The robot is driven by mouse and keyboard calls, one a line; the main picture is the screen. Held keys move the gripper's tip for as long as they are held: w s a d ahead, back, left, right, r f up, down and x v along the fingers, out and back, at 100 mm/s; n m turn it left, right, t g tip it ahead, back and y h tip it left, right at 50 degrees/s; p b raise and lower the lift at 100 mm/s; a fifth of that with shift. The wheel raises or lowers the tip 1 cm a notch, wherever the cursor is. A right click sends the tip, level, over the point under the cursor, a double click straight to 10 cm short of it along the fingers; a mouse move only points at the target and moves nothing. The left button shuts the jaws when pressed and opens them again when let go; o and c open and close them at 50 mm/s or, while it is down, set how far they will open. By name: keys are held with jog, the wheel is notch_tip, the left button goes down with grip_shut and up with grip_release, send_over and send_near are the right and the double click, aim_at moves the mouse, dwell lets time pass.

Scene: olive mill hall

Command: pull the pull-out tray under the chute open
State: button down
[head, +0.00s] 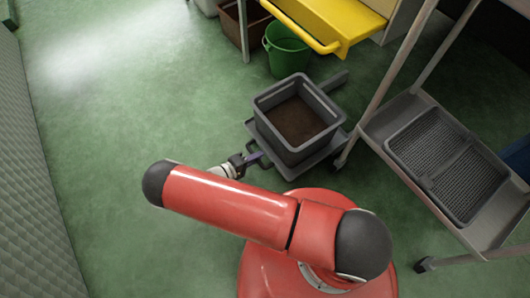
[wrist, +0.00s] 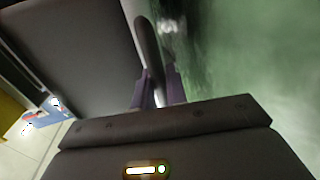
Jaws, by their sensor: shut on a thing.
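The grey pull-out tray (head: 325,155) lies low over the floor, with a square grey bin (head: 302,152) of dark brown matter standing on it. The tray's grey bar handle is at its left side; it also shows in the wrist view (wrist: 147,45). My gripper (head: 256,159) is at this handle, its purple fingers (wrist: 158,90) shut on the bar. A grey rail (head: 334,80) runs out behind the tray. The yellow chute (head: 335,20) is at the top, beyond the tray, which stands clear in front of it. My red arm hides the floor nearest me.
A green bucket (head: 287,48) and a brown crate (head: 240,25) stand behind the tray. A quilted wall (head: 35,190) runs along the left. The green floor between is clear.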

jog(key=shift+s+a, duration=0.25)
jog(key=shift+a, duration=0.1)
jog(key=c, duration=1.5)
grip_release()
jog(key=v, duration=0.7)
jog(key=shift+s+a, duration=0.25)
jog(key=shift+a, duration=0.1)
